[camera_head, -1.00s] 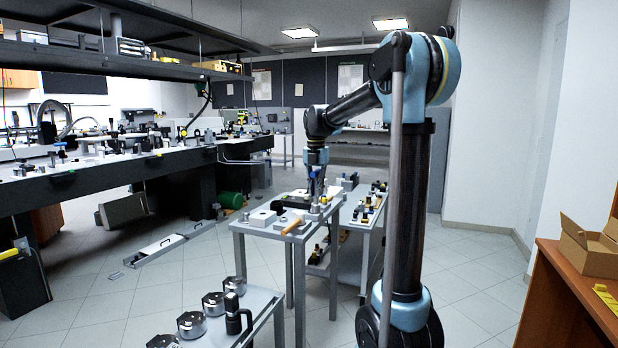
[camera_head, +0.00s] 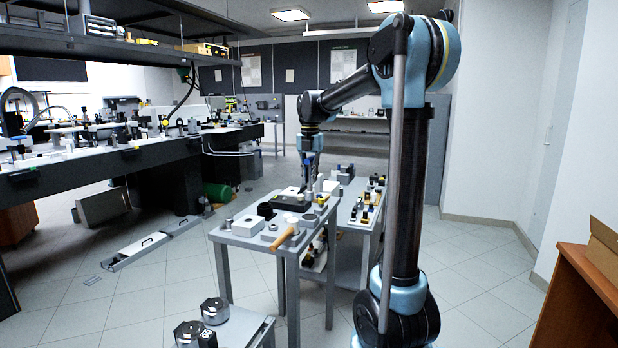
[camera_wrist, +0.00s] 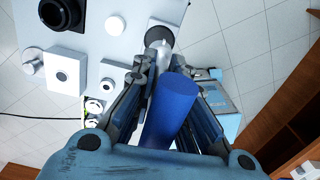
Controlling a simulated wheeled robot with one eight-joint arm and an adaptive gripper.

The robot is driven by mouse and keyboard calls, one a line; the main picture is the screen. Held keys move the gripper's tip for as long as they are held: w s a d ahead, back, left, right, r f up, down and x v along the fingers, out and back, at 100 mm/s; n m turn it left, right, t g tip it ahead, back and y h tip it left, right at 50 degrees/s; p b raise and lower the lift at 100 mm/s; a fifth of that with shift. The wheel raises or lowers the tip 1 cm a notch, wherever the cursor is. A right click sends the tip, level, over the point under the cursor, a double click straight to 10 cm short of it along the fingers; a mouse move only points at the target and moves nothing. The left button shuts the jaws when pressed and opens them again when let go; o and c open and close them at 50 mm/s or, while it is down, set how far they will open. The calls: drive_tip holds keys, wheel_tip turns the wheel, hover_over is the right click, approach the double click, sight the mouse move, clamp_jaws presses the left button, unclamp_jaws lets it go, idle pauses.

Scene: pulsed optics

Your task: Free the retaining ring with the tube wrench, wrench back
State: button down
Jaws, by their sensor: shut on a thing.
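My gripper (camera_wrist: 173,76) is shut on a blue cylinder (camera_wrist: 172,112), which looks like the handle of the tube wrench. A metal shaft end with a dark round tip (camera_wrist: 159,38) shows beyond it in the wrist view, over the table edge. In the head view my gripper (camera_head: 308,182) is low over the far part of the small grey table (camera_head: 228,238), too small there to show contact. A black round mount with a ringed opening (camera_wrist: 60,12) lies at the upper left of the wrist view. I cannot make out the retaining ring.
A white block with a round hole (camera_wrist: 65,72) and small round parts stand on the table. A wooden-handled tool (camera_head: 284,238) lies near its front edge. A cart with small parts (camera_head: 368,205) stands behind right. A lower table with metal cylinders (camera_head: 214,310) is in front.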

sight(310, 189)
idle(0.4)
drive_tip(key=shift+f, duration=2.8)
drive_tip(key=shift+s+a+f, duration=0.1)
drive_tip(key=shift+f, duration=0.95)
drive_tip(key=shift+f, duration=0.5)
drive_tip(key=c, duration=1.5)
unclamp_jaws()
drive_tip(key=shift+r, duration=0.15)
wheel_tip(310, 189, up, 16)
drive_tip(key=shift+f, duration=0.15)
